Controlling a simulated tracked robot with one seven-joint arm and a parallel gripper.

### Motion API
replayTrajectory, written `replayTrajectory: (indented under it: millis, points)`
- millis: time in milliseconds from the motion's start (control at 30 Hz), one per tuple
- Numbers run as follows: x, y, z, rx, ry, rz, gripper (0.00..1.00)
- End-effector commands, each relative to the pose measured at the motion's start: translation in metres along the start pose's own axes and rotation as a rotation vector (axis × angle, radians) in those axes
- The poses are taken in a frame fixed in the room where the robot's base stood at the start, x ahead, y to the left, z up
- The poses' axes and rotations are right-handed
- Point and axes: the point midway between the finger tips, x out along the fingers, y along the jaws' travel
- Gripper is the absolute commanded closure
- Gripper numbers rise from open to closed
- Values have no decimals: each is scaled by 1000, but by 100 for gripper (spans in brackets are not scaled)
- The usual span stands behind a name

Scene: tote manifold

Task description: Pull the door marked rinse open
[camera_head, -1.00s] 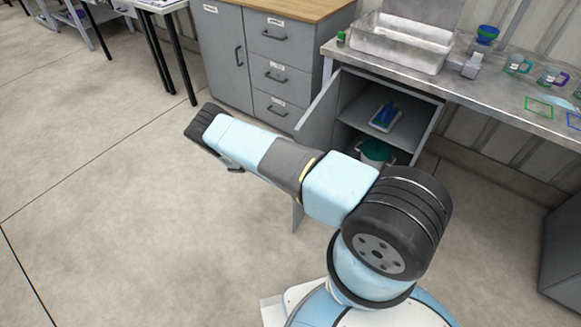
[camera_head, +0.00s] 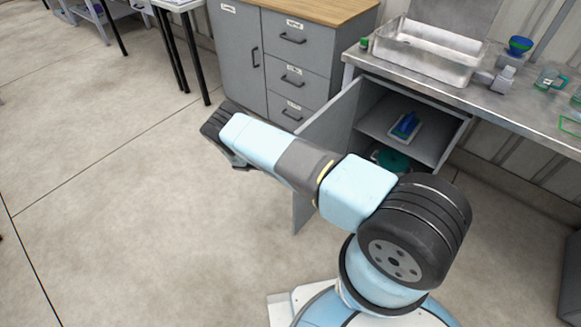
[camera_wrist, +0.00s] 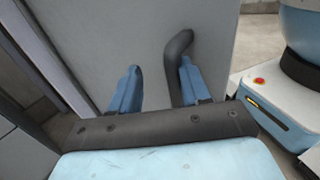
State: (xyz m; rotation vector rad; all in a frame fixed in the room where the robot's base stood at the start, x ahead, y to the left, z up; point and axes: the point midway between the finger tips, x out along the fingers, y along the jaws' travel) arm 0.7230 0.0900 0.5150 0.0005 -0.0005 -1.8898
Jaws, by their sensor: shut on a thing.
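The grey cabinet door (camera_head: 328,125) under the sink counter stands well open, swung out toward the left. No label shows on its visible face, so I cannot read rinse there. My arm hides part of the door in the head view. In the wrist view, the door panel (camera_wrist: 120,35) fills the upper middle, with its dark bent handle (camera_wrist: 177,52) upright on it. My gripper (camera_wrist: 158,90) is shut on this handle, which lies against the right finger. The grip's far side is hidden. In the head view my gripper (camera_head: 240,163) shows only partly, below the wrist.
The open cabinet holds a blue object (camera_head: 406,122) on a shelf and a green-topped bucket (camera_head: 391,157) below. A drawer unit (camera_head: 292,75) stands behind the door. The floor (camera_head: 120,210) to the left is clear.

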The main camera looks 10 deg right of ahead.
Motion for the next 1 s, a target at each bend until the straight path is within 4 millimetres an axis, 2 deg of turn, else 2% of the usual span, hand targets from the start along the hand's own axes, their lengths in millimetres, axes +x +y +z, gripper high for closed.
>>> replayTrajectory:
  millis: [100,800,1000]
  points:
    - [0,1,1,3,-3,6,64]
    - [-9,-4,0,0,-1,12,64]
    - [-26,-4,0,-1,1,13,64]
